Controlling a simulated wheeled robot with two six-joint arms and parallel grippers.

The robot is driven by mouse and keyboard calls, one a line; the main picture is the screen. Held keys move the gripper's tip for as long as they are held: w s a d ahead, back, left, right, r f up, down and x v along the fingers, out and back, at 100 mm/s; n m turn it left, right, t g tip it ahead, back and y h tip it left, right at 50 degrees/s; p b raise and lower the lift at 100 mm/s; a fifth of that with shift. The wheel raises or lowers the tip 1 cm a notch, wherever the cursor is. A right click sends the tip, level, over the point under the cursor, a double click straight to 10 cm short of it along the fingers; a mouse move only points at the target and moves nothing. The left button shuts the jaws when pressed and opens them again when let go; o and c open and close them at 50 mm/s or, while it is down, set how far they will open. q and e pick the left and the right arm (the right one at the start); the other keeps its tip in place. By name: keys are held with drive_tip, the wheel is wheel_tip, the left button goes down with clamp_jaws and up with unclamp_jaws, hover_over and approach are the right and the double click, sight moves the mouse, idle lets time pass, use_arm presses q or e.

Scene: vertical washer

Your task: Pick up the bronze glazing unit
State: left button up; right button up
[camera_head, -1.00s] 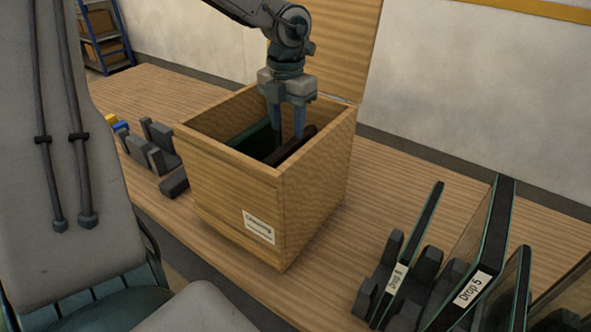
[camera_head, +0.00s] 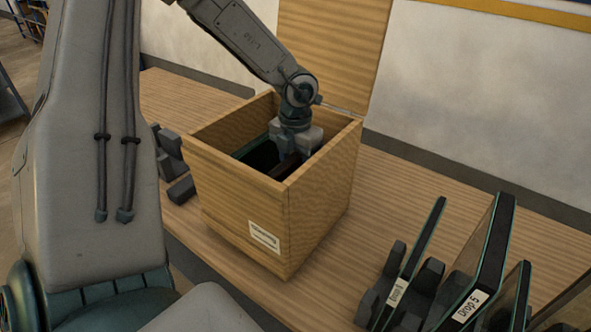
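An open wooden box (camera_head: 240,208) with a white label stands on the bench. Inside it, a dark brownish pane (camera_head: 286,167), which looks like the bronze glazing unit, stands beside a dark pane with a green edge (camera_head: 240,165). My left gripper (camera_head: 291,152) points down inside the box, right over the brownish pane. Its fingertips are mostly hidden by the pane and the box wall, so I cannot tell whether they grip it. My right gripper is not in view.
The box's raised lid (camera_head: 335,55) stands behind the arm. At the right, several panes stand in dark holders, one labelled "Drop 5" (camera_head: 487,245). Dark blocks (camera_head: 180,190) lie left of the box. Bench between box and holders is clear.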

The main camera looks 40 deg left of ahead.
use_arm(q)
clamp_jaws()
drive_tip(key=shift+r, duration=0.1)
idle(1.2)
